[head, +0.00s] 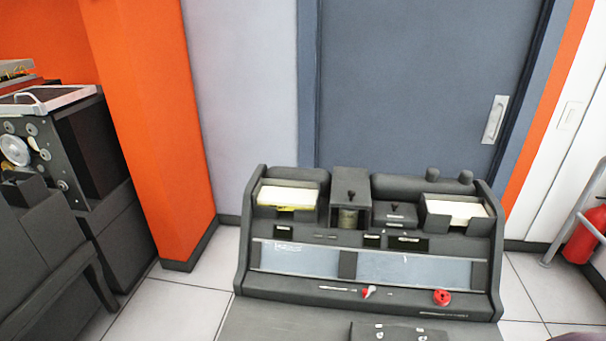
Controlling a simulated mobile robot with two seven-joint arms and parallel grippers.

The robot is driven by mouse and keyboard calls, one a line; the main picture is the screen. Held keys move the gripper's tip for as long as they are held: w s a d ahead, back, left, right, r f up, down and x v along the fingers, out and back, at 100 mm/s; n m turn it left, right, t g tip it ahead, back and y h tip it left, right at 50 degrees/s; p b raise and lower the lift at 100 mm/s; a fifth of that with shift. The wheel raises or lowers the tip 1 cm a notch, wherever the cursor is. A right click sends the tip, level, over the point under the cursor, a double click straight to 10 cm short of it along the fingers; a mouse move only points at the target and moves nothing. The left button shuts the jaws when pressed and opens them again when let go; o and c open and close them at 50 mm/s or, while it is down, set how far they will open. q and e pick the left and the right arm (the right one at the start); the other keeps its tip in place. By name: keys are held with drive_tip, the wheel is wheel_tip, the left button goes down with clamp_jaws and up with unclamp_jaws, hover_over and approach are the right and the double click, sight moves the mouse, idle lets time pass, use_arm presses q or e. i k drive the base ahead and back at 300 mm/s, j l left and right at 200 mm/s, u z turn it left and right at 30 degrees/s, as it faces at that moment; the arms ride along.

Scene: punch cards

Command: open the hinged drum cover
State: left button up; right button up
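A dark grey card-punch machine (420,303) stands in front of the door. At the middle of its top is a raised dark box with a small black knob on its top, which looks like the drum cover (351,178). It appears down. Neither of my grippers is in view.
Trays with pale cards stand left (288,197) and right (456,209) of the cover. The front has a red knob (442,297) and a red-tipped lever (368,291). Another dark machine (75,145) stands left, beside an orange pillar (155,120). A red extinguisher (585,238) is far right.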

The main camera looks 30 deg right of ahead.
sight(346, 193)
drive_tip(key=j+z, duration=0.2)
drive_tip(key=z, duration=0.45)
drive_tip(key=j+z, duration=0.1)
drive_tip(key=z, duration=0.25)
drive_tip(key=i+j+z, duration=0.15)
drive_tip(key=z, duration=0.2)
